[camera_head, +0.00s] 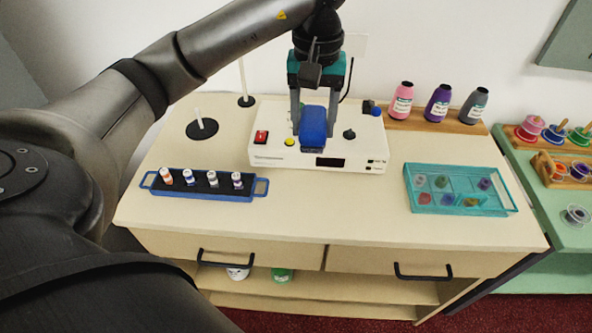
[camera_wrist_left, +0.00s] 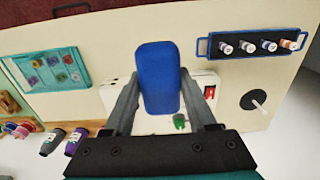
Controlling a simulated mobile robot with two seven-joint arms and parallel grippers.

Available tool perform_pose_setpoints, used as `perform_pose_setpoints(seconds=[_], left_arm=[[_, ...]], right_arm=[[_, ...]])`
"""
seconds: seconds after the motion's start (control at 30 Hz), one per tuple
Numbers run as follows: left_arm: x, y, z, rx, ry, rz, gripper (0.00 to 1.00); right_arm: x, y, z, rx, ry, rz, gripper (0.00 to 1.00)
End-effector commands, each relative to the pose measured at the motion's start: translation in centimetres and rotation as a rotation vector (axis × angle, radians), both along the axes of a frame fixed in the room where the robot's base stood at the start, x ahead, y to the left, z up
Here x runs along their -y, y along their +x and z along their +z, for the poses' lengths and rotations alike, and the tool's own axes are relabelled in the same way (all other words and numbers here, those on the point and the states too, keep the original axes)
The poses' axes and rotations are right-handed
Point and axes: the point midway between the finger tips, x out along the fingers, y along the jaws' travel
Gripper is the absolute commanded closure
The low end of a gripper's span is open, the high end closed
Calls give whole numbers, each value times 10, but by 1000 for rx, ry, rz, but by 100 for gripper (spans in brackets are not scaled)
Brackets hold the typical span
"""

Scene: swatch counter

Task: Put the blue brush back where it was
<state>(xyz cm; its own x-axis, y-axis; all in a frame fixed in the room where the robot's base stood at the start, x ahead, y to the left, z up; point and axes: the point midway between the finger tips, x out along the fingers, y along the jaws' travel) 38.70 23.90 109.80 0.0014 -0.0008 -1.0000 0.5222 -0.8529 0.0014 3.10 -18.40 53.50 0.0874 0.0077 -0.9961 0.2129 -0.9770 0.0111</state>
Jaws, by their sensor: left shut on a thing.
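The blue brush (camera_head: 313,126) shows as a plain blue block with rounded edges; no bristles are visible. My left gripper (camera_head: 314,118) points down and is shut on it, one grey finger on each side. In the left wrist view, the brush (camera_wrist_left: 158,78) sits between the fingers of the left gripper (camera_wrist_left: 158,92). The brush is in front of the white device (camera_head: 270,157) in the head view and covers part of its top. I cannot tell how far above the device it is. My right gripper is not in view.
The counter (camera_head: 320,215) has free room in front. A blue rack (camera_head: 205,192) of several vials stands left, near a round black stand (camera_head: 202,128). A teal compartment tray (camera_head: 460,203) lies right. Several bottles stand on a wooden board (camera_head: 415,120) at the back.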

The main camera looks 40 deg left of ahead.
Motion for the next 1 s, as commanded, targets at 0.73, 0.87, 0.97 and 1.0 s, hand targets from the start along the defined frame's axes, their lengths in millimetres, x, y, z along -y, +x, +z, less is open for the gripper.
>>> perform_pose_setpoints(seconds=[0.73,0.87,0.97,1.0], left_arm=[[0,0,-153,-2,0,2,100],[1,0,-161,-1,-2,0,100],[1,-1,-175,-5,-1,1,100],[1,-1,-182,-5,-2,2,100]], right_arm=[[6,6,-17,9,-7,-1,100],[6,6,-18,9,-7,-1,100],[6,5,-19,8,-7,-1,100],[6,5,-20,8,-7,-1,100]])
